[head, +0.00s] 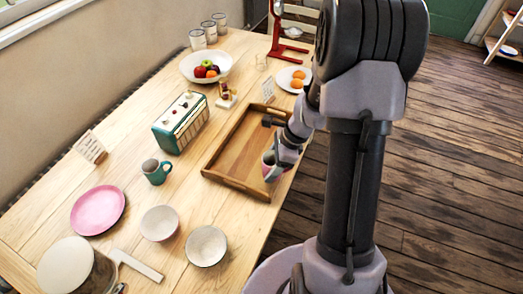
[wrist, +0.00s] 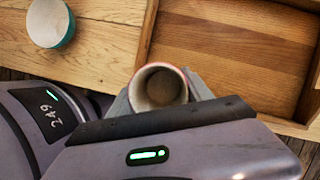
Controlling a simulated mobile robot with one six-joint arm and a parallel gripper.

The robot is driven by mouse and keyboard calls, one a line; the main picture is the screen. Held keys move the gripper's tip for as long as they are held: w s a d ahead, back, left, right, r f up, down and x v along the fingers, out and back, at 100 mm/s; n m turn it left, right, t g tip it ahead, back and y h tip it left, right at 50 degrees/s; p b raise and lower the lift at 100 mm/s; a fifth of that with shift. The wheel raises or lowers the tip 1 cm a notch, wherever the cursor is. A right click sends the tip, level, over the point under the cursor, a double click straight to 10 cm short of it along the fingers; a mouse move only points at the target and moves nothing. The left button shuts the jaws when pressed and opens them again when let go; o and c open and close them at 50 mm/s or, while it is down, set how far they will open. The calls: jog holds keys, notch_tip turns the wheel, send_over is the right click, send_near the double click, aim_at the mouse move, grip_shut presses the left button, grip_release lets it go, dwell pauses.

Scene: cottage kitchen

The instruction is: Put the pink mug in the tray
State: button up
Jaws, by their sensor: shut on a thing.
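The pink mug (head: 267,167) is held upright in my gripper (head: 284,158) at the near right part of the wooden tray (head: 236,150). In the wrist view the mug (wrist: 160,88) shows its open, empty inside, and the jaws (wrist: 162,100) are shut on it. There the mug overlaps the corner of the tray (wrist: 235,45). How high the mug is above the tray's rim I cannot tell. The tray looks empty apart from what my arm hides at its right side.
A teal mug (head: 156,172) stands left of the tray, near a green-and-cream radio (head: 181,122). Bowls (head: 206,246) and a pink plate (head: 98,210) are at the near left.

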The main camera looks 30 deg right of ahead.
jog(key=s+d+f+m+t+h, duration=0.1)
jog(key=d+m+t, duration=0.1)
jog(key=d+m, duration=0.3)
jog(key=b, duration=0.2)
send_near(260, 148)
jog(key=shift+w+a+f, duration=0.45)
jog(key=shift+w+a, duration=0.3)
jog(key=shift+a, duration=0.05)
jog(key=f+b, duration=0.1)
jog(key=f, duration=0.1)
jog(key=f+b, duration=0.1)
jog(key=f, duration=0.1)
jog(key=shift+w+g+b, duration=0.25)
jog(key=shift+g+b, duration=0.05)
jog(key=shift+r, duration=0.25)
grip_shut()
jog(key=o, duration=1.6)
grip_release()
jog(key=shift+f, duration=0.15)
